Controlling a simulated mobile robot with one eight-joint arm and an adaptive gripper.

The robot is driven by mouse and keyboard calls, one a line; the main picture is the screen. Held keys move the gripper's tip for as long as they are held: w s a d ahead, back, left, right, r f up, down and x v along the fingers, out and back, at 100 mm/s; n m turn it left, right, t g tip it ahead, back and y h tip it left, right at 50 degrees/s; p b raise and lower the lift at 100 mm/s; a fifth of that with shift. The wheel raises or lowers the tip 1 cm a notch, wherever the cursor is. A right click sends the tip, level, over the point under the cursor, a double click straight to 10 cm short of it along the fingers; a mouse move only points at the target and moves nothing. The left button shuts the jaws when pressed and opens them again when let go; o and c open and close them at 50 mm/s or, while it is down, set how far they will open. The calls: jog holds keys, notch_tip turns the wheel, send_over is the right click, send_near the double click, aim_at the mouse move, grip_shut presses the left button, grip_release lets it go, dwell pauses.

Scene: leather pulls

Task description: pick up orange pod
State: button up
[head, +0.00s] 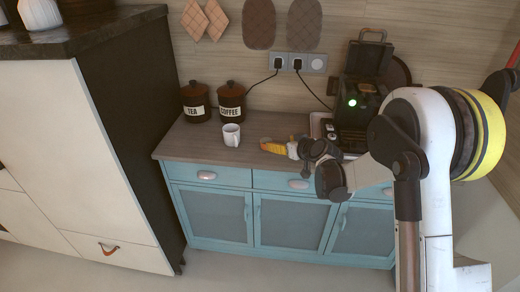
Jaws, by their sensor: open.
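My gripper (276,147) is low over the countertop, between the white mug and the coffee machine, pointing left. It is open. Orange and yellow show at its end, but they are too small for me to tell finger from pod. I cannot make out the orange pod as a separate thing, and I see nothing clearly held. My dark wrist hides part of the counter to its right.
A white mug (231,135) stands left of my gripper, with tea (195,102) and coffee (231,101) canisters behind. The coffee machine (357,101), with a green light, stands right. The wooden countertop (185,143) is clear at front left.

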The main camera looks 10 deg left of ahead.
aim_at(266, 141)
jog(key=shift+w+a+f, duration=0.25)
jog(key=shift+a+f, duration=0.3)
jog(key=shift+f, duration=0.3)
jog(key=b+x, duration=0.1)
jog(key=x, duration=0.4)
jog(key=shift+w+b, duration=0.1)
jog(key=shift+b, duration=0.25)
jog(key=b+x, duration=0.1)
jog(key=x, duration=0.1)
jog(key=b+x, duration=0.1)
jog(key=x, duration=0.1)
jog(key=shift+a, duration=0.4)
jog(key=shift+w+a, duration=0.2)
jog(key=shift+w, duration=0.2)
jog(key=c, duration=0.9)
